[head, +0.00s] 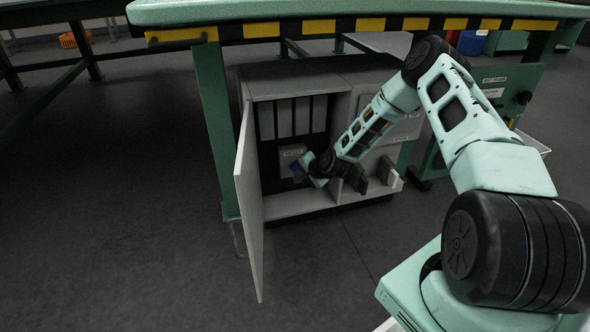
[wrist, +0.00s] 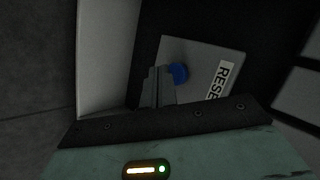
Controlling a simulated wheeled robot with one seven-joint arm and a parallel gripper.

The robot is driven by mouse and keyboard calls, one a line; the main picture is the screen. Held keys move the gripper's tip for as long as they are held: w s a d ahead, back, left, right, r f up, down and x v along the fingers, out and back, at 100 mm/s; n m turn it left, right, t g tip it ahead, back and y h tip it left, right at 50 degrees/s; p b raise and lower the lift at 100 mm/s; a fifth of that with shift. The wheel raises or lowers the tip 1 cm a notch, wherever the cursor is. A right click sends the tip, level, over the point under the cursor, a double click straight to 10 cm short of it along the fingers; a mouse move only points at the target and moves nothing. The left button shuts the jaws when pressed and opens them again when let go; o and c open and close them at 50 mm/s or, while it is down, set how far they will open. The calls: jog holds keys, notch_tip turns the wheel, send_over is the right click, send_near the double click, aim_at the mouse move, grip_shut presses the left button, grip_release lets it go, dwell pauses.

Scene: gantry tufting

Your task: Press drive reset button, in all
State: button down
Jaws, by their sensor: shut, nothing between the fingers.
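The blue reset button (wrist: 180,73) sits on a light grey box (wrist: 205,58) with a white label (wrist: 221,80) reading "RESE", its end cut off. In the head view the grey box (head: 291,153) is inside the open cabinet. My gripper (head: 304,161) reaches into the cabinet in front of the box. In the wrist view my gripper's fingers (wrist: 158,74) are shut and empty. Their tips overlap the button's left edge; I cannot tell whether they touch it. The button is partly hidden behind them.
The grey cabinet (head: 338,72) stands under a green table (head: 350,10) with a yellow-black striped edge. Its white door (head: 248,200) hangs open on the left. The floor in front is clear.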

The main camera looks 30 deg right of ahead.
jog(key=shift+w, duration=0.15)
jog(key=shift+w+d, duration=0.1)
jog(key=shift+w, duration=0.15)
jog(key=shift+w+d, duration=0.15)
jog(key=shift+w, duration=0.3)
dwell(0.7)
jog(key=shift+s, duration=0.1)
jog(key=shift+s+a+p, duration=0.25)
jog(key=shift+s+p, duration=0.15)
jog(key=shift+s, duration=0.4)
jog(key=shift+s+a+p, duration=0.25)
jog(key=shift+s+p, duration=0.15)
jog(key=shift+s, duration=0.4)
jog(key=shift+s+a+p, duration=0.2)
jog(key=shift+s+p, duration=0.2)
jog(key=shift+s, duration=0.4)
jog(key=shift+s+a+p, duration=0.25)
jog(key=shift+s+p, duration=0.15)
jog(key=shift+s, duration=0.4)
